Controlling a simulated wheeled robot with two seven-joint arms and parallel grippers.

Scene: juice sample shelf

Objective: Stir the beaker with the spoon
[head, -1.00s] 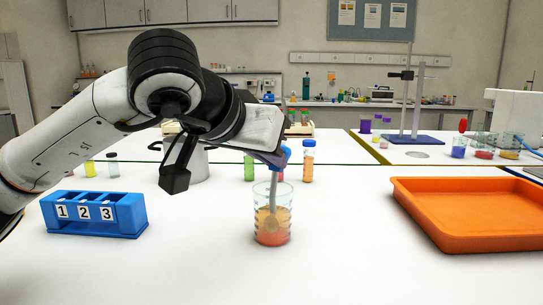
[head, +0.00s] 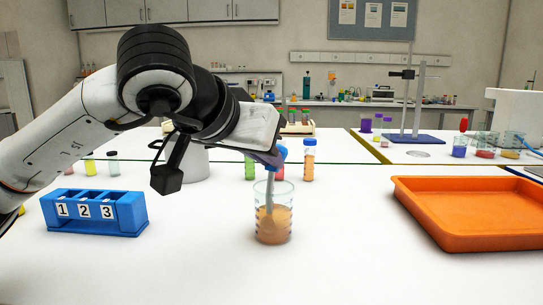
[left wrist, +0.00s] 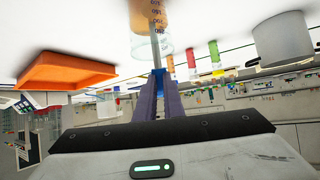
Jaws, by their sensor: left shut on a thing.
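The clear beaker (head: 273,222) stands upright on the white table, with an even orange-brown liquid in its lower part. The grey spoon (head: 269,196) stands in it, tilted slightly, its lower end in the liquid and hard to see. My left gripper (head: 268,157) is above the beaker's rim, shut on the spoon's upper end. In the left wrist view, which is upside down, the gripper (left wrist: 157,80) holds the spoon (left wrist: 155,46), which runs into the beaker (left wrist: 150,18). My right gripper is not in view.
A blue numbered rack (head: 95,212) stands at left and an orange tray (head: 470,240) at right. Capped vials stand close behind the beaker, including an orange one (head: 308,163). The table in front of the beaker is clear.

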